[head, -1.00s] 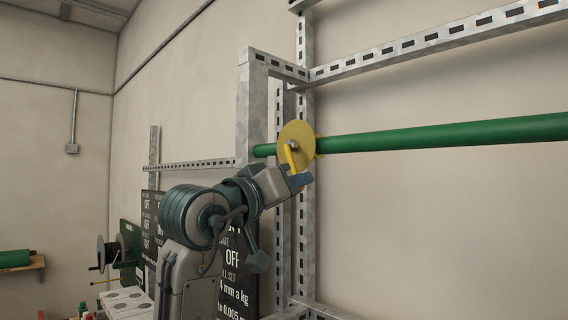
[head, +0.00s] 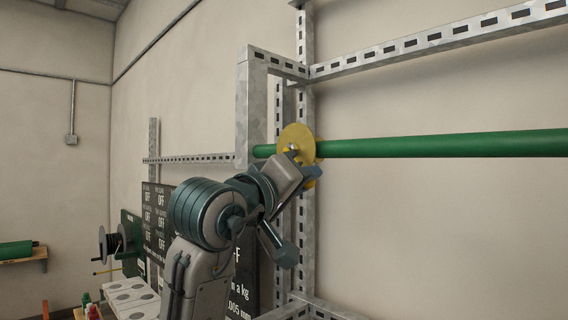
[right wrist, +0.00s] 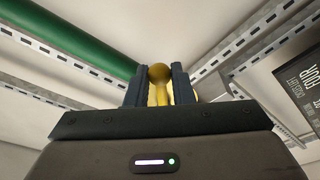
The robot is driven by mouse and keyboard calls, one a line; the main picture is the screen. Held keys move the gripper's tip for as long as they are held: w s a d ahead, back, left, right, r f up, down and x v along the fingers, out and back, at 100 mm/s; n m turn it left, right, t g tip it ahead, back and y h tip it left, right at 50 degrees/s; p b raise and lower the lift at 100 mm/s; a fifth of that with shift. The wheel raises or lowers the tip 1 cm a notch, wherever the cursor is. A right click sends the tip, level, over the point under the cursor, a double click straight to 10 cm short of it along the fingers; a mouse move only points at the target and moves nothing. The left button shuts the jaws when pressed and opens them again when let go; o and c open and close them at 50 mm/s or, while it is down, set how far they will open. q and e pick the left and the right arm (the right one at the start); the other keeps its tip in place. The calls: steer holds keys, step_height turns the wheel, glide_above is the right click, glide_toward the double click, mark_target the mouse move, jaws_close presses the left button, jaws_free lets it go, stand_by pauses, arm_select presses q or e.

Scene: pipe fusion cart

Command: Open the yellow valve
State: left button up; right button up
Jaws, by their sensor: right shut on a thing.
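The yellow valve (head: 297,135) is a round disc with a lever, set on the green pipe (head: 440,146) in front of the metal frame. My right gripper (head: 312,173) is just below the disc, and its arm hides most of the lever. In the right wrist view, the ball-ended yellow lever (right wrist: 160,76) sits between the two dark fingers of the right gripper (right wrist: 159,88), which is shut on it. My left gripper is not in view.
A slotted metal upright (head: 304,235) stands close behind my right gripper. A dark panel with white text (head: 158,215) is behind my arm. A cable reel (head: 110,243) stands at the lower left. The wall area at the right, below the pipe, is clear.

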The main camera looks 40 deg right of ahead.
steer(key=shift+s+r+n+p, duration=0.25)
steer(key=shift+r+n+p, duration=0.4)
steer(key=shift+p, duration=0.25)
steer(key=shift+s+n+t+p, duration=0.2)
steer(key=shift+n+t+p, duration=0.15)
steer(key=shift+n, duration=0.2)
steer(key=shift+f, duration=0.1)
